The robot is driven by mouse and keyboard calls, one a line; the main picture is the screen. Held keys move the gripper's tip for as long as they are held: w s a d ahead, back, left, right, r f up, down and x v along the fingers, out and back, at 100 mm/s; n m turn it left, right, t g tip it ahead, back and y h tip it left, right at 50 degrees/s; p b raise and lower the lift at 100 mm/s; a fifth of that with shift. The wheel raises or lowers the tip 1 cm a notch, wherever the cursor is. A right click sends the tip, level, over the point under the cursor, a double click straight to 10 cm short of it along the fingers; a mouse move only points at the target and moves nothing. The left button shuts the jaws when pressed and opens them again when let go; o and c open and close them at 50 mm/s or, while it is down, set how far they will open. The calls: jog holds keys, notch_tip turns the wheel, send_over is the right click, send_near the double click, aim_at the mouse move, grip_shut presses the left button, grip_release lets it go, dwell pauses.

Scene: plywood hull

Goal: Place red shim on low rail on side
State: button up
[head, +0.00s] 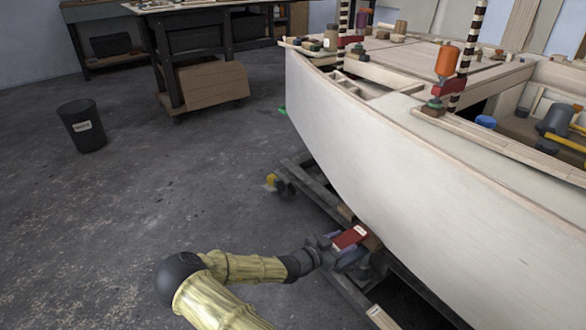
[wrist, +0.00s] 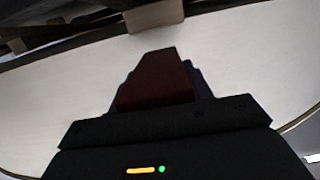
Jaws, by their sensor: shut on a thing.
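The red shim (head: 350,237) is a small red wedge with a pale label, held low beside the hull. My gripper (head: 345,246) is shut on it. In the wrist view the dark red shim (wrist: 157,80) stands out from between the dark jaws (wrist: 160,100), its narrower end pointing at the top of the picture. The low rail (head: 318,192) is a dark beam of the cradle under the hull (head: 400,160). A brown block (head: 372,242) sits just beyond the shim. I cannot tell whether the shim touches the block or the rail.
The pale plywood hull curves close above my gripper. Clamps, blocks and an orange-topped tool (head: 447,62) sit on its upper edge. A dark bin (head: 82,126) stands at the left, a workbench (head: 200,50) behind.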

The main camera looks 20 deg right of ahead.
aim_at(336, 237)
jog(key=shift+w+d+r+n+t+p, duration=0.15)
jog(key=shift+r+n+t+p, duration=0.1)
jog(key=shift+r+p, duration=0.3)
jog(key=shift+d+r+n+t+p, duration=0.15)
jog(key=shift+r+t+p, duration=0.15)
jog(key=shift+r, duration=0.3)
jog(key=w+r+n+t+y+p, duration=0.1)
jog(key=w+a+r+n+t+y+p, duration=0.1)
jog(key=t+p, duration=0.1)
jog(key=shift+a+r+n, duration=0.15)
jog(key=shift+r+n, duration=0.15)
jog(key=shift+n, duration=0.1)
jog(key=w+a+n+t+y+p, duration=0.2)
jog(key=a+n+t+y+p, duration=0.7)
jog(key=a+y, duration=0.5)
jog(key=s+r+p, duration=0.3)
jog(key=r+p, duration=0.8)
jog(key=p, duration=0.1)
jog(key=s+r+n+g+p, duration=0.1)
jog(key=s+r+p, duration=0.1)
jog(key=r+p, duration=0.9)
jog(key=s+a+r+g+p, duration=0.1)
jog(key=s+r+p, duration=0.2)
jog(key=r+p, duration=0.8)
jog(key=shift+s+r+h+p, duration=0.3)
jog(key=shift+r+h+p, duration=0.1)
jog(key=shift+p, duration=0.5)
jog(key=shift+f, duration=0.1)
